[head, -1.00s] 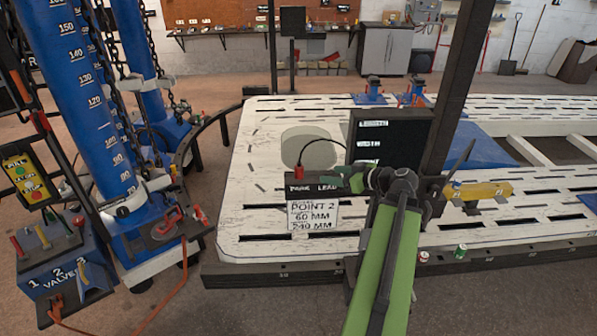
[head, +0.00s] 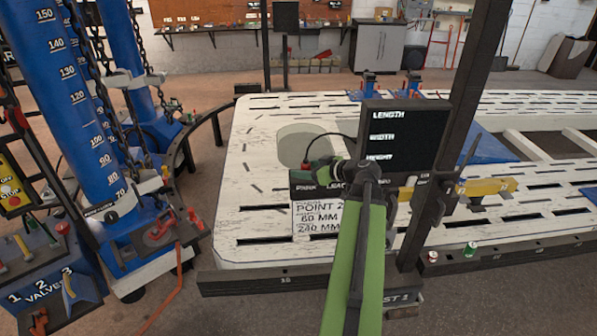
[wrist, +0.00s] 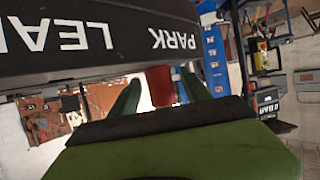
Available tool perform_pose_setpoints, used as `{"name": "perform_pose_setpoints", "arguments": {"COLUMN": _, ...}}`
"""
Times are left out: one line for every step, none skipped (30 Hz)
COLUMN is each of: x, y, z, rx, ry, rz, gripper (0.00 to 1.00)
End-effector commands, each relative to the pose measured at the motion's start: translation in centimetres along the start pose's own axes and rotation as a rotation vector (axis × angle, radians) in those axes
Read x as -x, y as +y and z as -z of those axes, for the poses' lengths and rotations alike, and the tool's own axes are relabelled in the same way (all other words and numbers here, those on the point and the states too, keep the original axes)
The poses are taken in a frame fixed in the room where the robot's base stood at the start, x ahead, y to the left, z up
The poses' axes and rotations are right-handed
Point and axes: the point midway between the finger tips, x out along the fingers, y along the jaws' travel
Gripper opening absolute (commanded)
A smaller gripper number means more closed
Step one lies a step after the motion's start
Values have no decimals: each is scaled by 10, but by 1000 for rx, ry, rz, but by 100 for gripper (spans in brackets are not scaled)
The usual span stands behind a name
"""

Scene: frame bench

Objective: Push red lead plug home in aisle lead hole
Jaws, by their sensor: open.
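The red lead plug (head: 306,144) stands at the left end of the dark block marked PARK LEAD (head: 303,191), with a black cable rising from it. In the wrist view the red plug (wrist: 160,84) shows between my two green fingers, which stand apart on either side of it. My gripper (head: 318,172) is open at the block, just in front of and below the plug's top. I cannot tell whether the fingers touch the plug. The block's lettering appears upside down in the wrist view. I cannot make out the aisle lead hole.
A dark screen (head: 403,138) reading LENGTH, WIDTH, HEIGHT stands right of my gripper, beside a dark post (head: 458,125). A POINT 2 card (head: 318,219) hangs below the block. The white slotted bench (head: 255,215) lies around, and a blue measuring column (head: 80,100) stands left.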

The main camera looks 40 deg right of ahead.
Motion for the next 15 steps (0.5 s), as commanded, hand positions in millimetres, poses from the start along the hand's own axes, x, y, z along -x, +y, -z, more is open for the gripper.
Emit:
{"name": "perform_pose_setpoints", "arguments": {"x": -1, "y": 0, "z": -1, "rx": -1, "ry": 0, "rz": -1, "gripper": 55}}
{"name": "perform_pose_setpoints", "arguments": {"x": 0, "y": 0, "z": -1, "rx": -1, "ry": 0, "rz": -2, "gripper": 55}}
{"name": "perform_pose_setpoints", "arguments": {"x": 0, "y": 0, "z": 0, "rx": -1, "ry": 0, "rz": -2, "gripper": 55}}
{"name": "perform_pose_setpoints", "arguments": {"x": 1, "y": 1, "z": 0, "rx": -1, "ry": 0, "rz": -3, "gripper": 55}}
{"name": "perform_pose_setpoints", "arguments": {"x": 1, "y": 1, "z": 0, "rx": -2, "ry": 0, "rz": -3, "gripper": 55}}
{"name": "perform_pose_setpoints", "arguments": {"x": 2, "y": 2, "z": -1, "rx": -2, "ry": 0, "rz": -4, "gripper": 53}}
{"name": "perform_pose_setpoints", "arguments": {"x": 2, "y": 2, "z": -1, "rx": -2, "ry": 0, "rz": -5, "gripper": 49}}
{"name": "perform_pose_setpoints", "arguments": {"x": 2, "y": 2, "z": -1, "rx": -3, "ry": 0, "rz": -6, "gripper": 45}}
{"name": "perform_pose_setpoints", "arguments": {"x": 3, "y": 3, "z": -1, "rx": -3, "ry": 0, "rz": -7, "gripper": 40}}
{"name": "perform_pose_setpoints", "arguments": {"x": 3, "y": 3, "z": -1, "rx": -3, "ry": 0, "rz": -7, "gripper": 36}}
{"name": "perform_pose_setpoints", "arguments": {"x": 4, "y": 4, "z": -1, "rx": -4, "ry": 0, "rz": -8, "gripper": 32}}
{"name": "perform_pose_setpoints", "arguments": {"x": 4, "y": 4, "z": -1, "rx": -4, "ry": 0, "rz": -8, "gripper": 26}}
{"name": "perform_pose_setpoints", "arguments": {"x": 4, "y": 4, "z": -2, "rx": -4, "ry": 0, "rz": -9, "gripper": 23}}
{"name": "perform_pose_setpoints", "arguments": {"x": 4, "y": 4, "z": -2, "rx": -4, "ry": 0, "rz": -9, "gripper": 19}}
{"name": "perform_pose_setpoints", "arguments": {"x": 4, "y": 4, "z": -2, "rx": -4, "ry": 0, "rz": -9, "gripper": 13}}
